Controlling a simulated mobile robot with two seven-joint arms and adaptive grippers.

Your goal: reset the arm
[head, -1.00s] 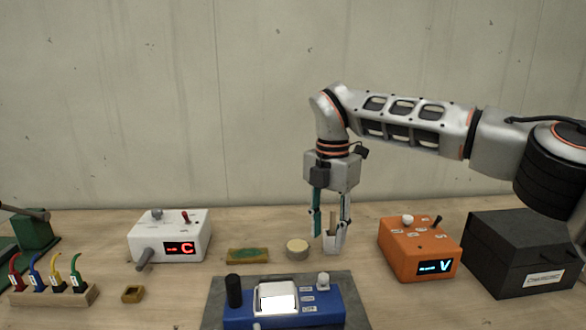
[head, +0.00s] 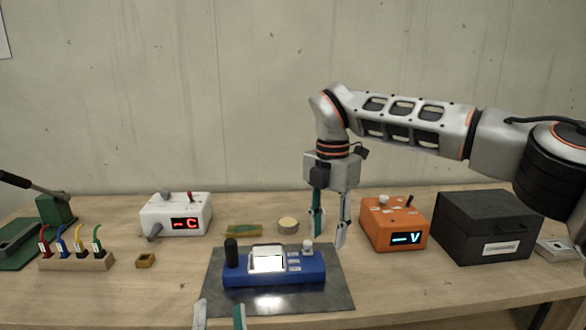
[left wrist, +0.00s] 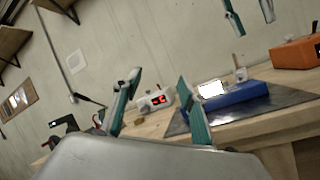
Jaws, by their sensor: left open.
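My left gripper (head: 220,316) shows only its fingertips at the bottom edge of the head view, in front of the dark mat. Its two fingers stand apart with nothing between them; it also shows open and empty in the left wrist view (left wrist: 158,98). My right gripper (head: 329,236) hangs fingers down from the arm reaching in from the right. Its fingers are apart, behind the blue device and left of the orange box, with no held object visible.
A blue device (head: 275,279) sits on a dark mat (head: 335,298). Behind are a white box (head: 160,222), a round puck (head: 288,226) and an orange box (head: 380,229). A black case (head: 480,233) stands right; a cable rack (head: 75,263) left. Bare wood lies front left.

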